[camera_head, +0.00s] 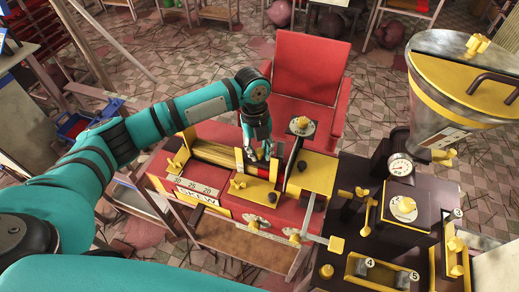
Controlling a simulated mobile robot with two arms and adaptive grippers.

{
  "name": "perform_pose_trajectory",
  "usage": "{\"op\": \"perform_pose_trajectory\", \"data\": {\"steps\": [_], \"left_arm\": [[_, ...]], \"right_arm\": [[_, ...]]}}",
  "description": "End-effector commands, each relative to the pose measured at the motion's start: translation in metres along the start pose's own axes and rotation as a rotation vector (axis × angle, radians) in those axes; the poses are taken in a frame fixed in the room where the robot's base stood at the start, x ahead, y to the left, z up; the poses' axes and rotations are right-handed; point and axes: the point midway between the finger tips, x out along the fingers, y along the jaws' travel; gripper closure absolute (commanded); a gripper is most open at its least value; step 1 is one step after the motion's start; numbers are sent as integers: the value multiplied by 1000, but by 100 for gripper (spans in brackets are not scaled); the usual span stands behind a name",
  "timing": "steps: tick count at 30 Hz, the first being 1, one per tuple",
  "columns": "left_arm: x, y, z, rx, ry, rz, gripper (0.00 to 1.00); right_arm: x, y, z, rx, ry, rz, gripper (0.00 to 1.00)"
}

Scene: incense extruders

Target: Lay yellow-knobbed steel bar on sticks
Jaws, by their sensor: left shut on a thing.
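My left gripper (259,153) reaches down over the red-and-yellow machine. It is shut on a small yellow knob at its fingertips, which I take to be the knob of the steel bar. The bar itself is mostly hidden by the fingers, and I cannot tell whether it touches anything. Thin brownish sticks (215,153) lie side by side in the long trough just left of the gripper. My right gripper is not in view.
A dark cabinet with a dial gauge (400,167) and yellow knobs stands at right, beneath a large yellow-lined hopper (458,75). A red chair (308,70) stands behind the machine. A yellow plate (312,174) lies right of the gripper.

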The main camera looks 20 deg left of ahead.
Motion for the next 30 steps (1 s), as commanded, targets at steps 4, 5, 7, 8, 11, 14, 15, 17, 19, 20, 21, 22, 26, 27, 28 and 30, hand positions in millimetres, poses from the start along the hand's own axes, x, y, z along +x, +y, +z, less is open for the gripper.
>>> {"op": "perform_pose_trajectory", "data": {"steps": [4, 5, 7, 8, 11, 14, 15, 17, 19, 20, 21, 22, 26, 27, 28, 30], "left_arm": [[1, -1, 0, 1, 0, -3, 100], [2, -1, 0, 0, 0, -3, 100], [3, 0, 0, 0, 0, 0, 69], [3, 0, 0, 0, 0, 0, 65], [2, 0, 0, 0, 0, 0, 55], [2, 0, 0, 0, 0, 0, 55], [2, 0, 0, 0, 0, 0, 55], [2, 0, 0, 0, 0, 0, 55], [1, 0, 0, 0, 0, 0, 55], [-1, 0, 0, 0, 0, 0, 55], [-3, 0, 0, 0, -1, -1, 55], [-6, 0, 0, 0, -1, -1, 55], [-27, 0, 1, 1, -3, -3, 55], [-36, -1, 1, 0, -4, -3, 55], [-43, -1, 2, 0, -5, -5, 55], [-58, -1, 2, 0, -4, -4, 55]], "right_arm": [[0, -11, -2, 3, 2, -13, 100], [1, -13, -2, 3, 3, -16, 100], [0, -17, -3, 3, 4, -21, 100], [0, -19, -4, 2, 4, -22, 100], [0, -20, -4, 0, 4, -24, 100], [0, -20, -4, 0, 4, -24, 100], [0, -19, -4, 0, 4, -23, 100], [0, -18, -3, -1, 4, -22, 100], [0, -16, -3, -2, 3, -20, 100], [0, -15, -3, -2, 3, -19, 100], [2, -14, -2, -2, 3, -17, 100], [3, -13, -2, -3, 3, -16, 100], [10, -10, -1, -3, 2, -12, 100], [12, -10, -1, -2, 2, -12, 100], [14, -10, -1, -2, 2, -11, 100], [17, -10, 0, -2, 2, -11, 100]]}}
